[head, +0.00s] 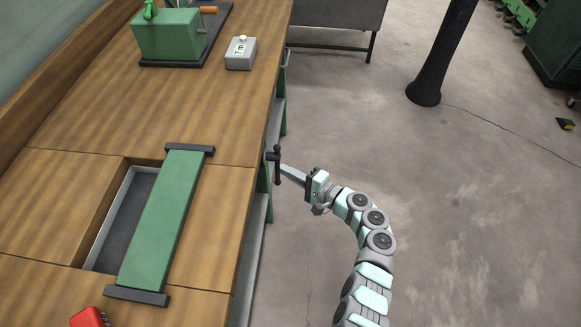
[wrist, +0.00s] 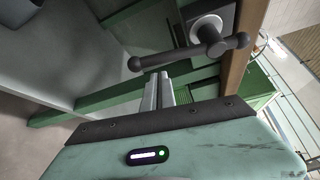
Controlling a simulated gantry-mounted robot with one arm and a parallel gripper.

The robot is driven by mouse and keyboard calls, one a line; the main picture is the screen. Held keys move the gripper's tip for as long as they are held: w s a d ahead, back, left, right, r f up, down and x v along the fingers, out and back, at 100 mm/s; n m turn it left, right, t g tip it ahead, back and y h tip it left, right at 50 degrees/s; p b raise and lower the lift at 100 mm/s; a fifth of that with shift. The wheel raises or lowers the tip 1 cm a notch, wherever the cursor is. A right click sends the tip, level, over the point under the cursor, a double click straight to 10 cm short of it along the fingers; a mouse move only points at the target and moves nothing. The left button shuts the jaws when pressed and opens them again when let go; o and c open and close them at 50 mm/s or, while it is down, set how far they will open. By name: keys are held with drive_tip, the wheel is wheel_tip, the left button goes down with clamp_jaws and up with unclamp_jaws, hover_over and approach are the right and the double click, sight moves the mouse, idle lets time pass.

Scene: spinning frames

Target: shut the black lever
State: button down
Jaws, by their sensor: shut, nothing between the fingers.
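The black lever (head: 277,167) is on the right side of the wooden bench, below its top edge. In the wrist view the lever (wrist: 183,54) is a dark bar with rounded ends, lying nearly crosswise, by a pale round hub on a grey plate. My gripper (head: 284,169) reaches to the lever from the right in the head view. In the wrist view my gripper (wrist: 159,78) is shut and empty, with its fingertips just below the left part of the bar. I cannot tell whether they touch it.
The bench top (head: 215,105) has a recess (head: 122,215) partly covered by a green board (head: 163,222) with dark end bars. A green box (head: 168,35), a small grey box (head: 241,53) and a red object (head: 89,317) are on the bench. The floor (head: 460,190) right of my arm is clear.

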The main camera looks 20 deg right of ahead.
drive_tip(key=shift+s+a, duration=0.4)
drive_tip(key=shift+s, duration=0.05)
drive_tip(key=shift+r, duration=0.1)
drive_tip(key=shift+r, duration=0.1)
